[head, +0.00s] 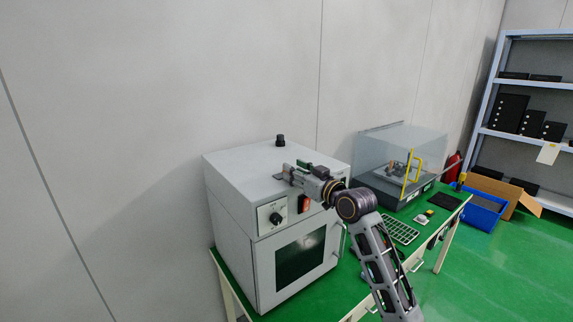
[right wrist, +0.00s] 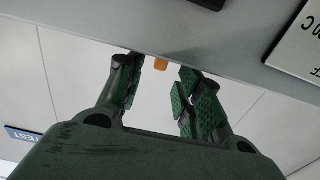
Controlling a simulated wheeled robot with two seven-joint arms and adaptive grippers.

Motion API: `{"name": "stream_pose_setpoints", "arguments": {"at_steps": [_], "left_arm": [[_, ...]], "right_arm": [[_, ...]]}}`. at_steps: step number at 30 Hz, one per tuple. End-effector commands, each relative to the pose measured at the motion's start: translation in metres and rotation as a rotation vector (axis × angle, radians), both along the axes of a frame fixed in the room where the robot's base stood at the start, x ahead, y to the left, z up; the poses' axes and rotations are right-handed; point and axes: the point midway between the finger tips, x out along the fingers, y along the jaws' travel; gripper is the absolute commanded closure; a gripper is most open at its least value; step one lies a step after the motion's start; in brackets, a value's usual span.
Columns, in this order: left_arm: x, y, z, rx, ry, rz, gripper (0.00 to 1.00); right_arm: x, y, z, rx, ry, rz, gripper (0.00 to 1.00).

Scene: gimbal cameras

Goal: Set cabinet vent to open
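The cabinet (head: 235,196) is a light grey box with a dark front window, standing on the green-topped bench. A black knob (head: 280,141) stands upright on its top, towards the back; it looks like the vent control, but its setting is too small to read. My right gripper (head: 287,173) is at the front top edge of the cabinet, in front of the knob and apart from it. In the right wrist view, its green-padded fingers (right wrist: 162,88) are spread with nothing between them. My left gripper is not in view.
The cabinet front carries a black dial (head: 275,218), a red switch (head: 304,204) and a door handle (head: 342,240). Space above the cabinet is free.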

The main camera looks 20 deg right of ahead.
Motion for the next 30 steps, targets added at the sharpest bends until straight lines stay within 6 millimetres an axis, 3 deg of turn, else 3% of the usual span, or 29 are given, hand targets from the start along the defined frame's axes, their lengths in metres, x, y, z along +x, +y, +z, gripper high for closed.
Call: {"name": "stream_pose_setpoints", "arguments": {"at_steps": [15, 29, 30], "left_arm": [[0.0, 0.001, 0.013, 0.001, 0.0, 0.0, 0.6], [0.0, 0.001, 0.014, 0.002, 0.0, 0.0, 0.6], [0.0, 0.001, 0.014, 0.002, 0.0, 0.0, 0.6]], "right_arm": [[0.042, 0.016, 0.001, 0.001, 0.0, 0.001, 0.64], [0.047, 0.017, 0.0, -0.001, 0.0, 0.0, 0.64], [0.047, 0.017, 0.0, 0.0, 0.0, 0.0, 0.68]]}}
